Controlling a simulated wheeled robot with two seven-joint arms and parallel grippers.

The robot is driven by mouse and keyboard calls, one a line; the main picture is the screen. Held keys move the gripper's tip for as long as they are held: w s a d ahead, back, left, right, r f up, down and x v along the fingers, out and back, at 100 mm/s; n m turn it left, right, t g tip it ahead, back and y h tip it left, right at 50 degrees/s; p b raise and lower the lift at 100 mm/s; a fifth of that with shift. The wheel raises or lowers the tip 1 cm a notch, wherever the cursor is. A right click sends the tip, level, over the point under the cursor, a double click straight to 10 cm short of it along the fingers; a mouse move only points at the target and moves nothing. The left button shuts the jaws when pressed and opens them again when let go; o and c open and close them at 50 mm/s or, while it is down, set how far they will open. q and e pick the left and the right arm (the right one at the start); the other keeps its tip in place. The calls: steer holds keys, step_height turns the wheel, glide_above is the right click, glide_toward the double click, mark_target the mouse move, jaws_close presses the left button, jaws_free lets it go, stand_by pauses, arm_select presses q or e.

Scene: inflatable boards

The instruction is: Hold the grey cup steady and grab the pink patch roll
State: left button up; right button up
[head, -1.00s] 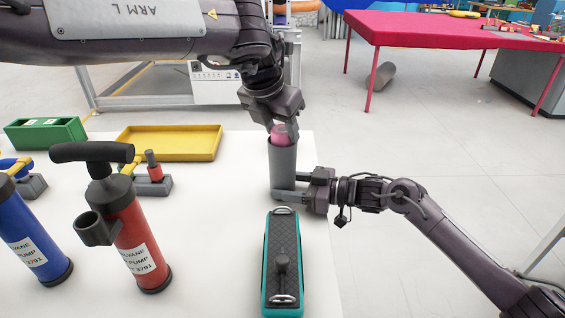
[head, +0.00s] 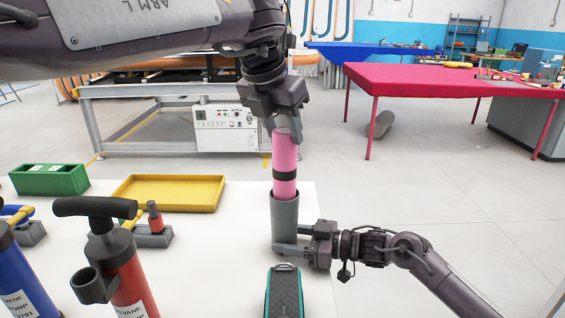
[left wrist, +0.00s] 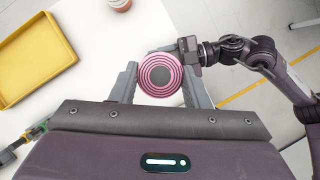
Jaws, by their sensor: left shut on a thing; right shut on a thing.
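The pink patch roll (head: 285,158) has a dark band near its lower part and stands upright above the grey cup (head: 284,222). Its lower end is at the cup's mouth; whether it is still inside the rim is hard to tell. My left gripper (head: 284,132) is shut on the top of the roll from above. In the left wrist view the roll's spiral end (left wrist: 160,75) sits between the fingers. My right gripper (head: 292,250) is shut on the lower part of the cup from the right. The cup stands upright on the white table.
On the white table (head: 215,265) are a yellow tray (head: 170,208), a green box (head: 48,180), a red pump (head: 125,280), a blue pump (head: 18,275) and a teal-edged board (head: 285,292). A pink-red table (head: 450,90) stands behind on the right.

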arm_select(q)
step_height(320, 180, up, 7)
steer(key=shift+f, duration=0.15)
arm_select(e)
steer(key=o, duration=0.9)
steer(key=shift+c, duration=0.2)
